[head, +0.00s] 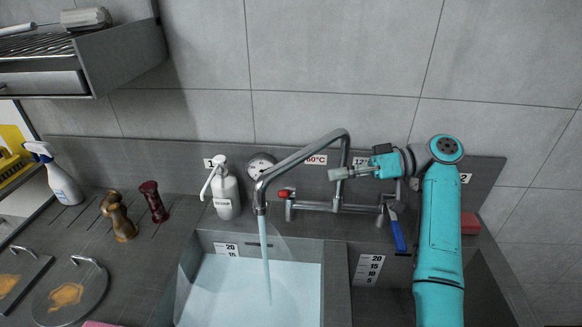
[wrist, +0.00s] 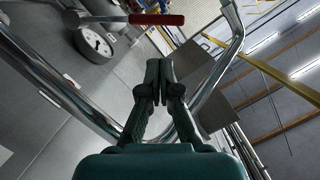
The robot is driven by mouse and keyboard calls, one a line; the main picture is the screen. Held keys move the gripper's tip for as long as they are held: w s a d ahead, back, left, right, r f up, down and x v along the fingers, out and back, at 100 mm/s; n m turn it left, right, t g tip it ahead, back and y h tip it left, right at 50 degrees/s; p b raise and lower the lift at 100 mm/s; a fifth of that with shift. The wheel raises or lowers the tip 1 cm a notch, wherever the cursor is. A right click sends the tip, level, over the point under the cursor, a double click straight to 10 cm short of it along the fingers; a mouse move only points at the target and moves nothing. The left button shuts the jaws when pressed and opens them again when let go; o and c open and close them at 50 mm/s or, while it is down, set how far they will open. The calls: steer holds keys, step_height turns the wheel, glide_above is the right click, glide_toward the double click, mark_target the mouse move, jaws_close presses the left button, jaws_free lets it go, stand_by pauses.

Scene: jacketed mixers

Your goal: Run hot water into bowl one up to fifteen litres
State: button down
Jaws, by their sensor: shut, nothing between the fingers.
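Bowl one (head: 337,270) is the left basin, below the plate marked 1 (head: 208,162). A stream of water (head: 265,250) runs from the spout (head: 261,200) into it. Pale water (head: 250,295) fills much of the basin, its surface close to the 15 mark on the scale (head: 228,250). The red lever (head: 285,193) points left at the tap's left end; it also shows in the wrist view (wrist: 157,19). The blue lever (head: 398,235) slants down at the right end. My gripper (head: 340,173) is shut and empty, beside the riser pipe above the tap body; its fingers meet in the wrist view (wrist: 160,80).
The dial gauge (head: 261,167) is on the back wall beside a white pump bottle (head: 225,195). The arched spout pipe (head: 305,153) is close to my gripper. The right basin has its own scale (head: 369,269). Two mills and a spray bottle (head: 64,185) stand at left.

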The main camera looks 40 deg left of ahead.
steer(key=x, duration=0.9)
steer(key=shift+s+a, duration=0.2)
steer(key=shift+s, duration=0.05)
